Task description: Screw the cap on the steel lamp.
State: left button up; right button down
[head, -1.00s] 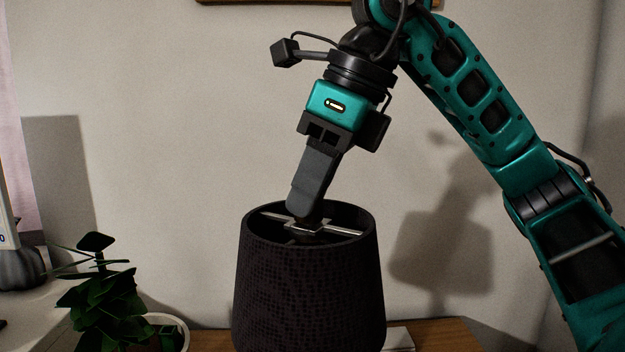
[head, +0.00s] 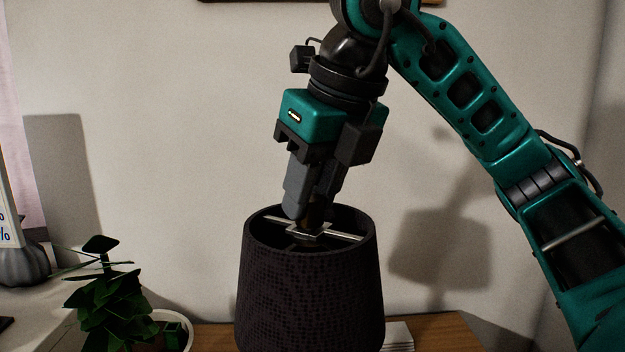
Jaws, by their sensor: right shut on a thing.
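The steel lamp has a dark, dotted shade (head: 311,300) with an open top. Thin metal spokes (head: 346,235) cross the opening and meet at a hub in the middle. My right gripper (head: 311,220) points down into the opening from above, its fingertips at the hub. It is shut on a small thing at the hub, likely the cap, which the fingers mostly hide. I cannot tell how the cap sits on the thread. The lamp's stem and base are hidden by the shade. My left gripper is not in view.
A potted plant (head: 108,300) stands at the lower left, beside the shade. A grey vase (head: 22,262) and a printed white binder or box (head: 8,215) are at the left edge. White flat items (head: 397,335) lie on the wooden top (head: 450,333) right of the lamp. The wall is behind.

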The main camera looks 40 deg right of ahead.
jog(key=m+p, duration=0.1)
jog(key=m+h+p, duration=0.1)
jog(key=shift+r+m+p, duration=0.3)
jog(key=shift+p, duration=0.05)
jog(key=shift+f+m+h, duration=0.25)
jog(key=shift+m+h, duration=0.05)
jog(key=shift+m, duration=0.4)
jog(key=m, duration=0.2)
jog(key=m+h, duration=0.1)
jog(key=m, duration=0.1)
jog(key=shift+a+g+h, duration=0.15)
jog(key=shift+g+h, duration=0.15)
jog(key=shift+g, duration=0.1)
jog(key=shift+m, duration=0.3)
